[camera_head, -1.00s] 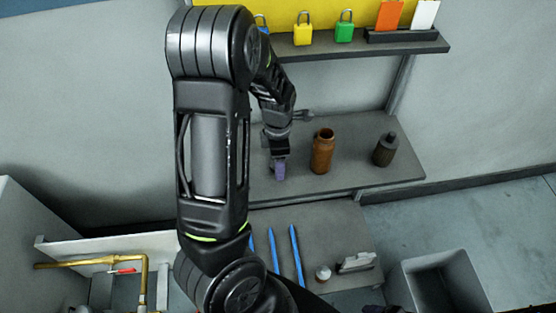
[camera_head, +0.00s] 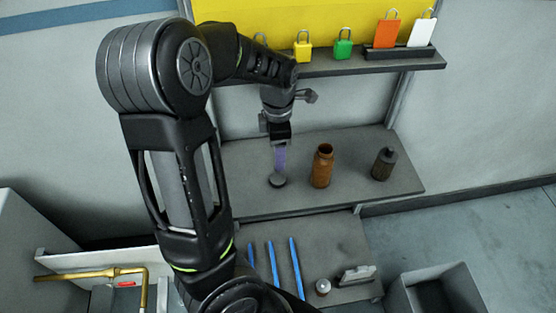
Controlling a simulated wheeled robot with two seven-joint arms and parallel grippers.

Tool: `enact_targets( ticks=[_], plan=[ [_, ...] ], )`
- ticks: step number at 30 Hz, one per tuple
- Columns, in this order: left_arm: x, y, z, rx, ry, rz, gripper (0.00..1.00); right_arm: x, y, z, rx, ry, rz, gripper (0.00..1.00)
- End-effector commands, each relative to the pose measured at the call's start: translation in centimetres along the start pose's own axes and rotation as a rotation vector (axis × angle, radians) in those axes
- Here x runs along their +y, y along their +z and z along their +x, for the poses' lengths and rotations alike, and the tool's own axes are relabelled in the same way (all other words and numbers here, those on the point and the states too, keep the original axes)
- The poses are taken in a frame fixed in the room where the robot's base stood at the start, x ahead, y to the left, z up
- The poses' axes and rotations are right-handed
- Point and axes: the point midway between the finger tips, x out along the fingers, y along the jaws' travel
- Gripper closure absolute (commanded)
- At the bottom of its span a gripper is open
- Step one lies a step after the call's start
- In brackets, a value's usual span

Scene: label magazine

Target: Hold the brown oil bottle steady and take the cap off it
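The brown oil bottle (camera_head: 321,167) stands upright on the grey shelf, its mouth open and uncovered. My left gripper (camera_head: 280,172) is left of the bottle, pointing down, with purple fingers apart from it. A small dark grey disc, seemingly a cap (camera_head: 277,182), is right at the fingertips, at or just above the shelf surface. I cannot tell whether the fingers grip it or only hover over it; they are seen edge-on. My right gripper is not in view.
A dark bottle (camera_head: 384,164) stands right of the brown one. Padlocks, including a green one (camera_head: 343,43), and cards sit on the upper shelf. Blue sticks (camera_head: 297,268) and a small round item (camera_head: 322,287) lie on the lower bench. A grey bin (camera_head: 440,287) stands at lower right.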

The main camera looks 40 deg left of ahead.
Motion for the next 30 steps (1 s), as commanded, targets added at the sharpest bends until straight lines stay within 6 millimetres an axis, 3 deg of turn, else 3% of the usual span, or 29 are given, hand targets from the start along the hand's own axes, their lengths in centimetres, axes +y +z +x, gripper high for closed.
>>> enact_targets(
  ticks=[5,30],
  plan=[
    [-0.05,-0.03,-1.06,0.001,-0.001,-0.001,0.37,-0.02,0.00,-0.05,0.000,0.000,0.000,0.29],
    [-0.03,-0.03,-1.04,0.001,-0.001,-0.001,0.37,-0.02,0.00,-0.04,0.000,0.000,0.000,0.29]
  ],
)
